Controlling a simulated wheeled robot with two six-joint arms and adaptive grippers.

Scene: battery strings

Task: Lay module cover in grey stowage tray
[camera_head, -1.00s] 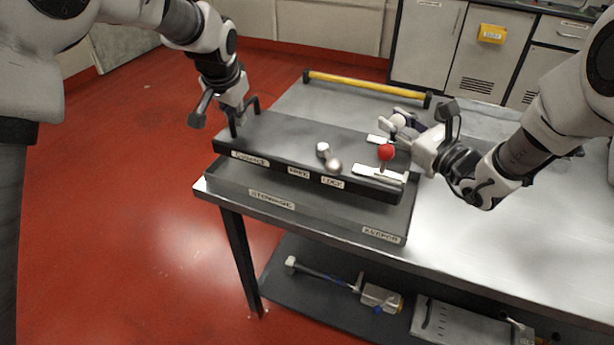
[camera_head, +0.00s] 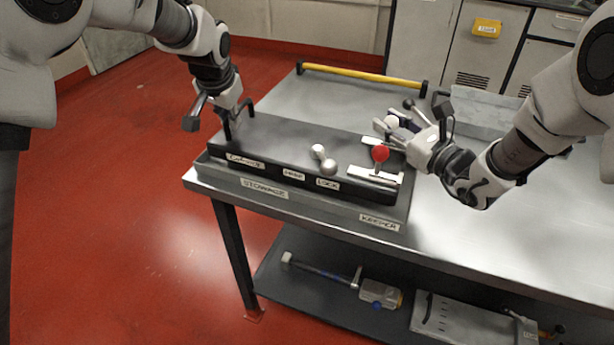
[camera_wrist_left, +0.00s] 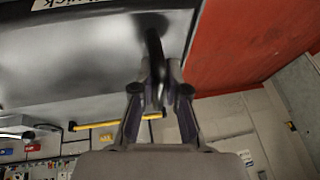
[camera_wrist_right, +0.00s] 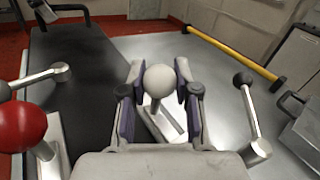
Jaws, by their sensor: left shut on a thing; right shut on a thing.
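The module cover (camera_head: 275,137) is a long dark panel with labels on its front edge. It lies level over the grey stowage tray (camera_head: 290,196), its lower front edge close to the tray's front rim. I cannot tell whether it touches the tray floor. My left gripper (camera_head: 238,116) is shut on the dark handle at the cover's left end; the handle also shows in the left wrist view (camera_wrist_left: 154,50). My right gripper (camera_head: 396,130) is shut on a white ball-topped lever (camera_wrist_right: 160,82) at the cover's right end. The fingers hide part of both grips.
A yellow rail (camera_head: 365,75) edges the table's far side. A dark-knobbed lever (camera_wrist_right: 250,115) stands right of my right gripper. The tabletop (camera_head: 500,215) is bare at front right.

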